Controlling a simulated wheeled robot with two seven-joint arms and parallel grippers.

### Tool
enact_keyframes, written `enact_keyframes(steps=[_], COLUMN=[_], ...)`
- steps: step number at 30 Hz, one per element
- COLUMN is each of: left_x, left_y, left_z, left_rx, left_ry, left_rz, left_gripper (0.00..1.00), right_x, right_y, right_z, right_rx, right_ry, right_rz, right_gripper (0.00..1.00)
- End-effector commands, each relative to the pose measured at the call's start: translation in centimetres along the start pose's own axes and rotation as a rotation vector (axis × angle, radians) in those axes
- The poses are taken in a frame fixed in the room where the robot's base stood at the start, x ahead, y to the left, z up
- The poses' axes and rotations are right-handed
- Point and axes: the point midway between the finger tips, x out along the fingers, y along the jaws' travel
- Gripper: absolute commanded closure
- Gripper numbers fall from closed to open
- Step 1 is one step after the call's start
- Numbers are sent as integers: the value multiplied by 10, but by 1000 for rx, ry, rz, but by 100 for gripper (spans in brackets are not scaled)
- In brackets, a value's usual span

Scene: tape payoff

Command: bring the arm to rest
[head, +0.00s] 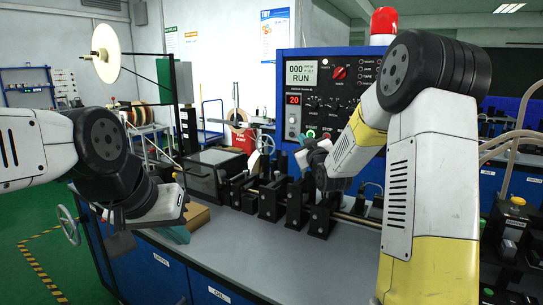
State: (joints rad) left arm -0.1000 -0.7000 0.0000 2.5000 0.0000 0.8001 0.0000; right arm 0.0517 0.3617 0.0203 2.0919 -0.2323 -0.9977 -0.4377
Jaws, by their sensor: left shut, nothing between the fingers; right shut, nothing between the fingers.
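My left arm comes in from the left, and my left gripper (180,212) hangs over the left front part of the grey bench (270,245). It is shut and holds nothing. My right arm, white and yellow, rises from the lower right and bends back over the bench. My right gripper (310,155) is at the far end of that arm, in front of the control panel (325,90), near the start and stop buttons. It is shut and empty. Part of the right gripper is hidden by its own wrist.
Black blocks and rollers (270,200) stand in a row along the bench. A dark box with a clear lid (213,160) is behind my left gripper. A red lamp (383,22) tops the panel. A white reel (106,54) stands back left. The bench's front middle is clear.

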Motion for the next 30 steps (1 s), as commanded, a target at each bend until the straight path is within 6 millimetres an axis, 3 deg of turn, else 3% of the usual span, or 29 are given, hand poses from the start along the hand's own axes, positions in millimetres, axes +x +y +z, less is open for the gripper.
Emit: enact_keyframes(steps=[1,5,8,11,21,25,30], left_x=[0,0,0,0,0,0,0], left_y=[0,0,0,0,0,0,0], left_z=[0,0,0,0,0,0,0], left_rx=[0,0,0,0,0,0,0], left_ry=[0,0,0,0,0,0,0], left_rz=[0,0,0,0,0,0,0], left_gripper=[100,100,100,100,100,100,100], right_x=[-13,-55,-98,-149,-344,-392,-413], right_y=[4,5,2,-5,-47,-60,-66], right_z=[-14,-25,-30,-32,-28,-25,-23], right_rx=[22,104,173,247,479,525,543], right_ry=[-52,-233,-374,-516,-961,-1063,-1113], right_rz=[-16,-66,-100,-132,-232,-257,-269], right_gripper=[100,100,100,100,100,100,100])
